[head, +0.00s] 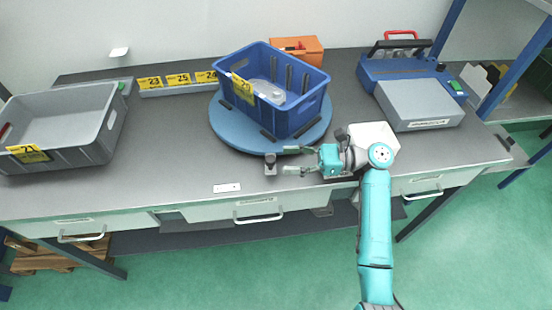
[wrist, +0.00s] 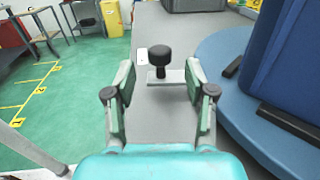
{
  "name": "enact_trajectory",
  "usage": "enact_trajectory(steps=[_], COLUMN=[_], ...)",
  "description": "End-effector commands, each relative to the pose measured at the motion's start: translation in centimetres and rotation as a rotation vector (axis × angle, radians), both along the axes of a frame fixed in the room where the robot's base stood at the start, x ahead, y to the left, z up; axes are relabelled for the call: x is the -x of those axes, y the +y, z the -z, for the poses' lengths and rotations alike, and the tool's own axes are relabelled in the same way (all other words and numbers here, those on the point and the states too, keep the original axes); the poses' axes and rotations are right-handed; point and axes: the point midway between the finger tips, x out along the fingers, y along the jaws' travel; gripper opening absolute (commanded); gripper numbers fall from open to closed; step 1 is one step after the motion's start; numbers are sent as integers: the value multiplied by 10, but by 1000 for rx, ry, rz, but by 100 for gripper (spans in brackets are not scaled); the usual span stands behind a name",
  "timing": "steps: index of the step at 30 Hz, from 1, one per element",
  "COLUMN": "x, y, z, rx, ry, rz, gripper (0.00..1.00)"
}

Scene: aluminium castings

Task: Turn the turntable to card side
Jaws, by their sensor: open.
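The turntable (head: 222,128) is a round blue disc on the bench, and it also fills the right of the wrist view (wrist: 218,55). A blue crate (head: 292,118) stands on it between dark strips, with a yellow numbered card (head: 242,88) on its left-facing side and pale, clear-looking contents inside. A black knob (head: 270,158) on a small grey base stands at the turntable's front edge; it also shows in the wrist view (wrist: 160,57). My gripper (head: 287,160) is open and points left, its fingertips just short of the knob, which lies between them in the wrist view.
A grey crate (head: 110,140) stands at the left. Yellow number cards (head: 178,80) line a rail behind. An orange box (head: 310,45) sits behind the turntable. A small white label (head: 227,188) lies in front.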

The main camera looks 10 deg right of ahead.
Motion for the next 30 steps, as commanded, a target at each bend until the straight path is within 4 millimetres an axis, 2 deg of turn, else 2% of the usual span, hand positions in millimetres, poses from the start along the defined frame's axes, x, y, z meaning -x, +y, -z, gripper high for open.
enact_trajectory(steps=[3,9,15,22,23,29,30], x=[3,8,10,10,10,10,10], y=[-24,-52,-62,-62,-62,-62,-62], z=[0,0,0,0,0,0,0], rx=[1,0,0,0,0,0,1], ry=[-1,-1,0,0,0,0,0], rz=[3,2,1,0,0,0,0], gripper=[55,55,55,55,52,2,0])
